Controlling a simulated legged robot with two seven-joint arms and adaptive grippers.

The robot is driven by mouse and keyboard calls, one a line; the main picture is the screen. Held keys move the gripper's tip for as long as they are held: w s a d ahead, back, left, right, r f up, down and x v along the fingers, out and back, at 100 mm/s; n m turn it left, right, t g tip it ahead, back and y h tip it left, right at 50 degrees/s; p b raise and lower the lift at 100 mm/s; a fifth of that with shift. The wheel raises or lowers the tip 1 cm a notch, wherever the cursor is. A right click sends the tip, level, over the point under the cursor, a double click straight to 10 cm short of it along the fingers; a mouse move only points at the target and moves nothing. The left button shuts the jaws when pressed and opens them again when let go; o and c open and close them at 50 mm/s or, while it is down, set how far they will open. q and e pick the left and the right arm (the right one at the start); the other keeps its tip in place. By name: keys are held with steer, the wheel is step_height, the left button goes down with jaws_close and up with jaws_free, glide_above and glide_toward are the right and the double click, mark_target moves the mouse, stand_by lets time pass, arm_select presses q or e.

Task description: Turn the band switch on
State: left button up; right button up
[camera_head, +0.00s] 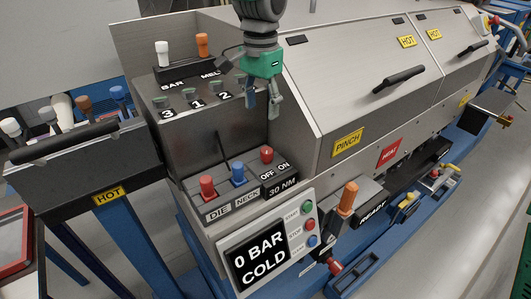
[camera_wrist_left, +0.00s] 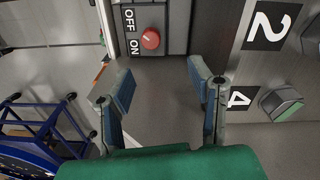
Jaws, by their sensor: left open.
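The only switch I see marked OFF and ON is a red knob (camera_head: 266,154) on a small grey box, above the 30 NM label. I see no label reading band on it. The red knob also shows in the left wrist view (camera_wrist_left: 150,39), top centre, beside the OFF and ON words; its setting is too small to tell. My left gripper (camera_head: 261,112) is open and empty, above the box in the head view and apart from the knob. In the wrist view its two fingers (camera_wrist_left: 160,82) spread below the knob, with nothing between them. My right gripper is not in view.
Red and blue knobs (camera_head: 207,187) marked DIE and NECK stand left of the switch. Numbered green-faced knobs (camera_head: 189,95) line the panel above. A display (camera_head: 260,256) with buttons is below. An orange handle (camera_head: 347,198) stands at lower right.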

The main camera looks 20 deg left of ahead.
arm_select(q)
glide_above(269, 150)
steer(key=f, duration=0.4)
steer(key=shift+s+a+f, duration=0.15)
steer(key=shift+s+a, duration=0.05)
steer(key=shift+a, duration=0.2)
steer(key=f, duration=0.1)
steer(key=d+f, duration=0.1)
steer(key=f, duration=0.3)
steer(key=shift+w+d+f+p, duration=0.1)
steer(key=shift+w+d+p, duration=0.15)
steer(key=shift+p, duration=0.05)
steer(key=f, duration=0.1)
steer(key=a+f, duration=0.1)
steer(key=shift+a+f, duration=0.25)
steer(key=shift+f, duration=0.05)
steer(key=shift+a+f, duration=0.25)
steer(key=shift+a, duration=0.1)
steer(key=shift+d, duration=0.25)
steer(key=shift+d+r, duration=0.1)
steer(key=shift+d, duration=0.4)
jaws_close()
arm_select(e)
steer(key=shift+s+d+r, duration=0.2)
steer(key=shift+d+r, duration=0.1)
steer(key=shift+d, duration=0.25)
